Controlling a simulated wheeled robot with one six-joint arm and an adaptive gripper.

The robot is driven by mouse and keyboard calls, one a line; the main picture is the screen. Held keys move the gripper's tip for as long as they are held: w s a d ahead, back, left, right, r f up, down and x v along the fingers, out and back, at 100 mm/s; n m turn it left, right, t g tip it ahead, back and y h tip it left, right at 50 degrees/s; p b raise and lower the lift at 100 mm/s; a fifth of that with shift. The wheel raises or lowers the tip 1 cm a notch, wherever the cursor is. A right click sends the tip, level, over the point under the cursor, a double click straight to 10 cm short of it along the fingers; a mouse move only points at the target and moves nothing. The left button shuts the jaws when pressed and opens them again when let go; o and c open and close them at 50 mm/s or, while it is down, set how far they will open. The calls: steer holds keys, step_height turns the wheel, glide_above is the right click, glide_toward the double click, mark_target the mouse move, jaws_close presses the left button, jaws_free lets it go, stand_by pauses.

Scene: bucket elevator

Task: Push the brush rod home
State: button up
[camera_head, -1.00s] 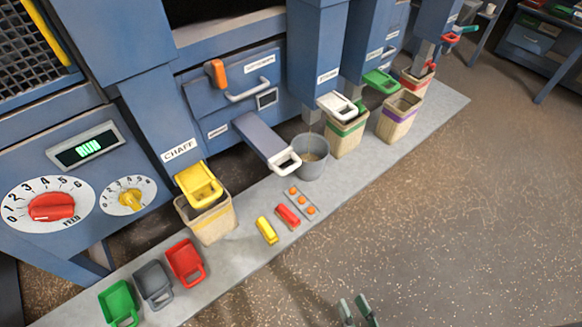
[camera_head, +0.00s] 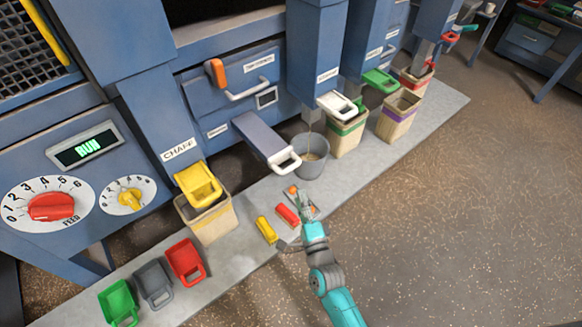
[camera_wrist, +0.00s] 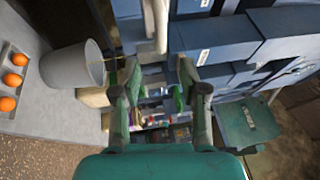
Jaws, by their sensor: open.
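No part is labelled as a brush rod, and I cannot tell for sure which part it is. A grey slab with a white loop handle (camera_head: 263,139) sticks out of the blue machine front, above the bench and left of a grey bucket (camera_head: 312,165). My gripper (camera_head: 303,197) is open and empty, over the bench by the orange balls, in front of the bucket and apart from the handle. In the wrist view my gripper (camera_wrist: 160,85) has its two fingers spread, with blue machine panels beyond and the bucket (camera_wrist: 73,65) at left.
Orange balls (camera_wrist: 13,80) lie in a tray beside my gripper. Red (camera_head: 288,215) and yellow (camera_head: 266,230) blocks lie nearby. Sacks, including one under the yellow chute (camera_head: 198,184), line the machine. Coloured scoops (camera_head: 153,284) stand front left. The floor at right is clear.

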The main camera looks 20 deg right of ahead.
mark_target(291, 166)
steer(key=w, duration=0.3)
steer(key=w+r, duration=0.1)
steer(key=w, duration=0.3)
steer(key=w+d+r, duration=0.1)
steer(key=w, duration=0.3)
steer(key=shift+w, duration=0.15)
jaws_close()
